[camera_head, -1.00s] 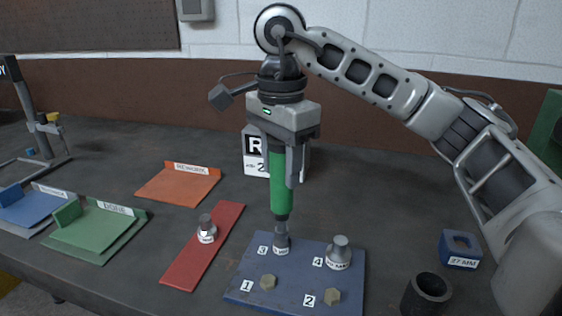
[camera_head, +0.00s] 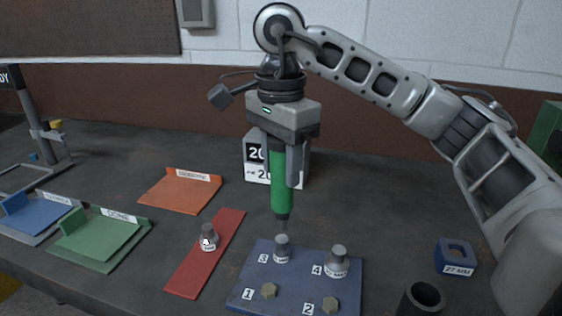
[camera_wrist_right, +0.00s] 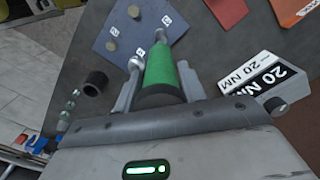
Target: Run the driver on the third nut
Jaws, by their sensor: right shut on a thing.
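My right gripper (camera_head: 281,176) is shut on the green driver (camera_head: 281,192), which points straight down over the blue plate (camera_head: 252,272). The driver's dark tip is at the top of the grey socket at position 3 (camera_head: 282,250); I cannot tell whether they touch. Any nut under that socket is hidden. Position 4 has a similar grey socket (camera_head: 337,263). Bare brass hex nuts stand at positions 1 (camera_head: 269,290) and 2 (camera_head: 330,304). In the right wrist view the driver (camera_wrist_right: 160,70) sits between both fingers. My left gripper is not in view.
A grey socket (camera_head: 208,240) stands on a red strip (camera_head: 190,275) left of the plate. A "20 NM" sign (camera_head: 256,173) stands behind the driver. A dark cup (camera_head: 424,297) and a blue "27 MM" block (camera_head: 456,257) are to the right. Orange (camera_head: 180,192) and green (camera_head: 97,239) trays lie left.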

